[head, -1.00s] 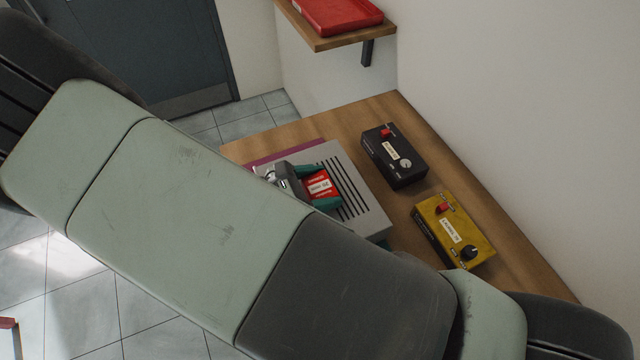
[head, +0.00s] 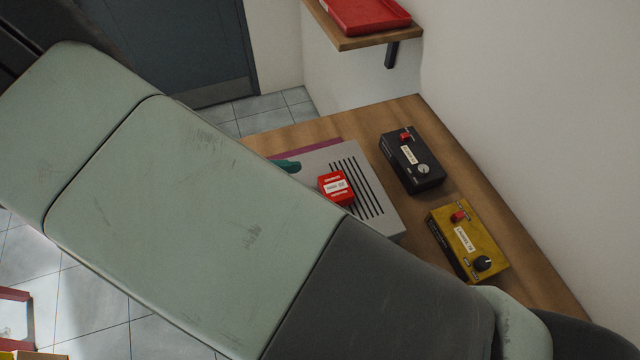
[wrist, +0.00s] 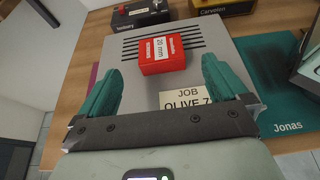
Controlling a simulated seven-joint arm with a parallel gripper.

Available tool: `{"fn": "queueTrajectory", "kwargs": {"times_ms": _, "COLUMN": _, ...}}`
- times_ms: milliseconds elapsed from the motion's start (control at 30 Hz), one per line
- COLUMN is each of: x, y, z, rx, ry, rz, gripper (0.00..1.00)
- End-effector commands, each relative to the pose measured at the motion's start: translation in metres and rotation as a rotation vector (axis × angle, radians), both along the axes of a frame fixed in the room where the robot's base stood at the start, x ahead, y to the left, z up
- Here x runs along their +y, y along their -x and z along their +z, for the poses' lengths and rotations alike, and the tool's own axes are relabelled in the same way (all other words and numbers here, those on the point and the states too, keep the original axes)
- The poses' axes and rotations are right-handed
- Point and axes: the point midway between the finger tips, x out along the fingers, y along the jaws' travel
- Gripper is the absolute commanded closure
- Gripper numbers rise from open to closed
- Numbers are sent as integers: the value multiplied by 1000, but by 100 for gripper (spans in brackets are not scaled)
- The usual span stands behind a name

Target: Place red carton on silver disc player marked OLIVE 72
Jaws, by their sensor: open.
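The red carton (head: 335,188) rests on top of the silver disc player (head: 385,208), beside its black slots. In the wrist view the red carton (wrist: 162,54) has a white label reading 20 mm, and the silver player (wrist: 215,62) bears a label reading JOB OLIVE 7, with the rest cut off by a finger. My gripper (wrist: 160,88) is open, with a teal finger on each side and the carton beyond the fingertips, apart from them. In the head view my arm hides most of the gripper; one teal fingertip shows.
A black box (head: 412,160) and a yellow box (head: 468,240) with knobs stand right of the player on the wooden table (head: 300,133). A teal mat marked Jonas (wrist: 280,85) lies beside the player. A shelf holds a red tray (head: 368,14).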

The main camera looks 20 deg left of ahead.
Motion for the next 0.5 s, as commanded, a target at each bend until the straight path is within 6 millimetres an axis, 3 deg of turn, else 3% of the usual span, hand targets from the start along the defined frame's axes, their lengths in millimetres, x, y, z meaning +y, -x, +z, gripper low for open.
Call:
{"fn": "queueTrajectory", "kwargs": {"times_ms": 200, "x": 17, "y": 17, "z": 9, "rx": 0, "ry": -1, "rz": 1, "gripper": 0}}
{"fn": "queueTrajectory", "kwargs": {"times_ms": 500, "x": 19, "y": 19, "z": 11, "rx": -1, "ry": 1, "rz": 0, "gripper": 0}}
